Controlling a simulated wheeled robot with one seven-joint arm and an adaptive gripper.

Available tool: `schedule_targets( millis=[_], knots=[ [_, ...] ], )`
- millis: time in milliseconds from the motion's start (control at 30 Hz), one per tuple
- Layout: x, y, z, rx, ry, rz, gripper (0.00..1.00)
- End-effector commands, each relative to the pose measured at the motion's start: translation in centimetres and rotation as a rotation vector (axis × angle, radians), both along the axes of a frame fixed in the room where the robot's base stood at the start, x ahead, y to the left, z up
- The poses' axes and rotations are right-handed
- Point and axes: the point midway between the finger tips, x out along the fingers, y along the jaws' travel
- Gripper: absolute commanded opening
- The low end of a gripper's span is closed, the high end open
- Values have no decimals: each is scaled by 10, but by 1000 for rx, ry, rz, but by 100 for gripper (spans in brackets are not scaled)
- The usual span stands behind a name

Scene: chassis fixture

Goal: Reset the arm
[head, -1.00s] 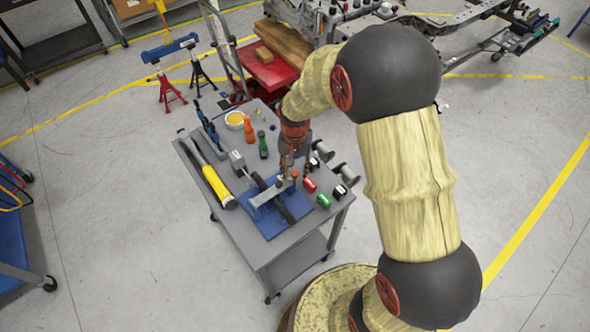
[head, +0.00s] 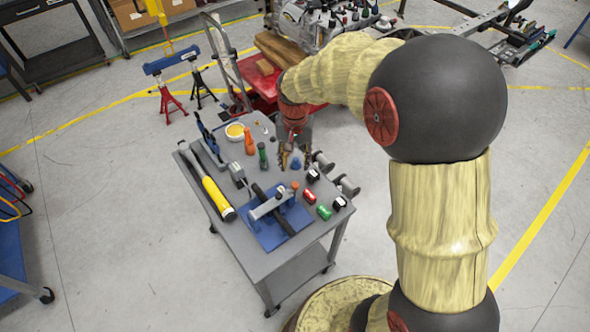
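My gripper (head: 294,164) hangs over the back right part of the grey cart top (head: 240,255). Its two fingers stand apart and it looks empty, pointing down. My arm reaches in from the right.
The cart also holds a yellow-handled tool (head: 214,191), orange (head: 249,142) and green (head: 262,155) bottle-like items, a bowl (head: 235,131), a red block (head: 309,196), a green block (head: 324,212) and metal cylinders (head: 347,186). A red jack (head: 262,88) stands behind.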

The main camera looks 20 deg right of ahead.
Motion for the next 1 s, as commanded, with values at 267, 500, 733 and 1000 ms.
schedule_targets(
  millis=[267,500,733,1000],
  knots=[
    [0,0,10,0,0,0,39],
    [0,0,10,0,0,0,39],
    [0,0,10,0,0,14,39],
    [-44,0,8,4,41,215,39]
  ],
)
